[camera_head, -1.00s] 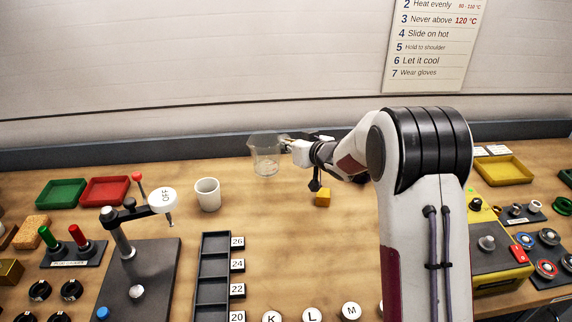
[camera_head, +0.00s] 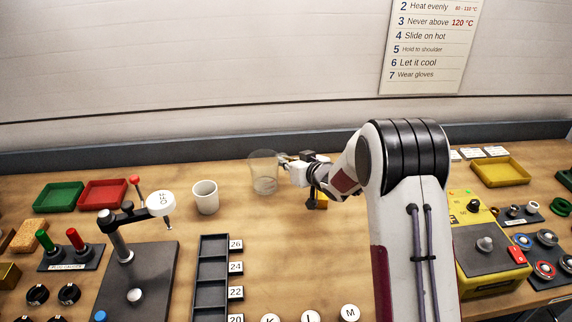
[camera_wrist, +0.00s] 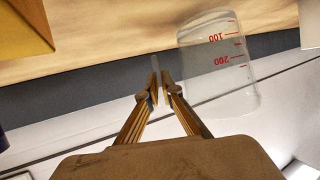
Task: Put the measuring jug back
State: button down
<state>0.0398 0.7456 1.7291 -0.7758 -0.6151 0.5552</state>
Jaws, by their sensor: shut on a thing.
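The clear measuring jug (camera_head: 263,177) is near the back of the table, right of the white mug, and looks upright. My gripper (camera_head: 286,159) reaches it from the right and is shut on it near its upper right side. In the wrist view the jug (camera_wrist: 218,62), with red marks 100 and 200, shows to the right of the fingers. There my fingertips (camera_wrist: 159,88) are closed on a thin part, apparently the handle. I cannot tell whether the jug's base touches the table.
A white mug (camera_head: 205,197) stands left of the jug. Red (camera_head: 103,194) and green (camera_head: 59,196) trays lie at the left, a black rack (camera_head: 212,285) in front. The table around the jug's front is clear.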

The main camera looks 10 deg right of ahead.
jog(key=shift+f, duration=0.4)
jog(key=shift+f, duration=0.15)
jog(key=c, duration=2.2)
grip_release()
jog(key=shift+c, duration=0.2)
jog(key=shift+s+d+r, duration=0.25)
jog(key=shift+s+r, duration=0.2)
jog(key=shift+s, duration=0.1)
jog(key=v, duration=1)
jog(key=shift+s, duration=0.3)
jog(key=shift+d, duration=0.1)
